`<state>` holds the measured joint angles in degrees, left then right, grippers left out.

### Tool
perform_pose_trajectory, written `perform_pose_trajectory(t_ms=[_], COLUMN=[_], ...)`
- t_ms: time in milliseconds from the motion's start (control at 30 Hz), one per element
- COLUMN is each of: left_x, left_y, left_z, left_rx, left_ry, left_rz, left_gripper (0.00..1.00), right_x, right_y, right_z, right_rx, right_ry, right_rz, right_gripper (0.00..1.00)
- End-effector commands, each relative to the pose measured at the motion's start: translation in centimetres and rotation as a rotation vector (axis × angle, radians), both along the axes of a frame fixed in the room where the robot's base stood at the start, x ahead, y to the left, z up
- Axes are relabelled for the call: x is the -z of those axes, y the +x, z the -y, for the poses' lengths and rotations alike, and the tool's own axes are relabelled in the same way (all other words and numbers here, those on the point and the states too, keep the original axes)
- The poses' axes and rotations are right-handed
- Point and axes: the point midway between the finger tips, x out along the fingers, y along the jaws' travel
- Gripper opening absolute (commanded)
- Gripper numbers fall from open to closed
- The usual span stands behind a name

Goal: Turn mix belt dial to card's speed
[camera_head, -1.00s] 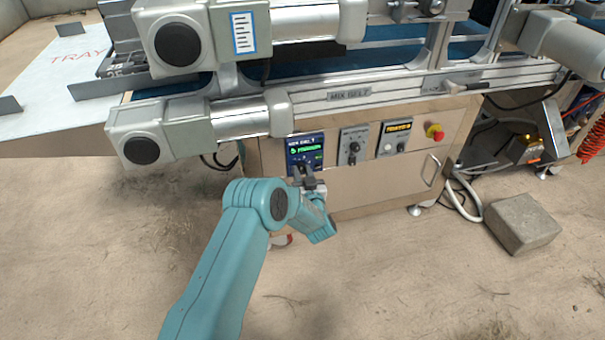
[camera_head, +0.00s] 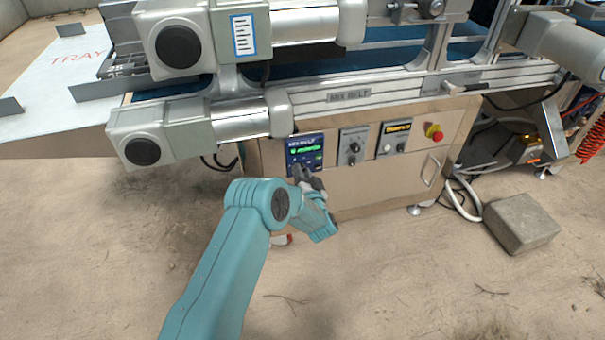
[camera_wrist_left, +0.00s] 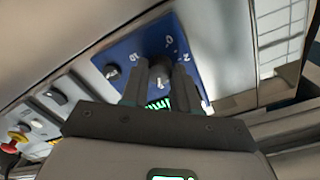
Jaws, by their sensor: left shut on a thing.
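The mix belt panel (camera_head: 293,145) is a dark blue plate with green display text on the front of the cabinet. In the left wrist view the blue panel (camera_wrist_left: 184,28) shows tilted, with scale numbers around the dial (camera_wrist_left: 158,73). My left gripper (camera_head: 301,172) is at the lower part of the panel. In the left wrist view its two dark fingers (camera_wrist_left: 160,84) are shut on the dial, one on each side. They cover part of the dial and the display. A blue-edged white card (camera_head: 243,35) is on the machine above; its print is too small to read. My right gripper is out of view.
To the right of the panel are a grey knob panel (camera_head: 353,147), a panel with an amber display (camera_head: 395,137) and a red emergency button (camera_head: 434,131). Grey motor housings (camera_head: 160,131) jut out above. A concrete block (camera_head: 521,224) lies on the floor at right.

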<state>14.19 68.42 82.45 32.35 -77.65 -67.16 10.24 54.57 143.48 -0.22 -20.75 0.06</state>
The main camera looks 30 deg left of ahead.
Motion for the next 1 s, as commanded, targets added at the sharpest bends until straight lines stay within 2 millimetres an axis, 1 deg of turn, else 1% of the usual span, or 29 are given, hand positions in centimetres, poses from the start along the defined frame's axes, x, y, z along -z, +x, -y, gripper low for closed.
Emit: perform_pose_trajectory(t_ms=[400, 433, 467, 500, 733, 833, 933, 1000], left_x=[0.2, 0.2, 0.2, 0.1, 0.1, 0.0, -0.2, -0.4], left_y=[0.0, 0.0, 0.0, 0.0, 0.0, -0.2, -1.0, -2.0], left_z=[0.1, 0.1, 0.1, 0.1, 0.0, 0.3, 1.2, 2.3], left_rx=[0.001, 0.001, 0.001, 0.001, 0.0, 0.001, 0.002, 0.004], left_ry=[0.002, 0.002, 0.002, 0.002, 0.002, 0.002, 0.0, 0.001], left_rz=[-0.006, -0.006, -0.006, -0.006, -0.004, -0.005, -0.006, -0.009], left_gripper=[0.0, 0.39, 0.49, 0.55, 0.55, 0.55, 0.55, 0.55], right_x=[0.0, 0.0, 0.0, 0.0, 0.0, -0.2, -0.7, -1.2], right_y=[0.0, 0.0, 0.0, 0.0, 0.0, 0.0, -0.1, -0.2], right_z=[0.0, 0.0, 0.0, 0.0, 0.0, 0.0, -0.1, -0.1], right_rx=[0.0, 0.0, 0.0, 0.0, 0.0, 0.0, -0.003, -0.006], right_ry=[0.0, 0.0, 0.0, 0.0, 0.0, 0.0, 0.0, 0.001], right_rz=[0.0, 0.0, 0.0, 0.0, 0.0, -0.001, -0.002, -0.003], right_gripper=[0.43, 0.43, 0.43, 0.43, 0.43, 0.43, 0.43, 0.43])
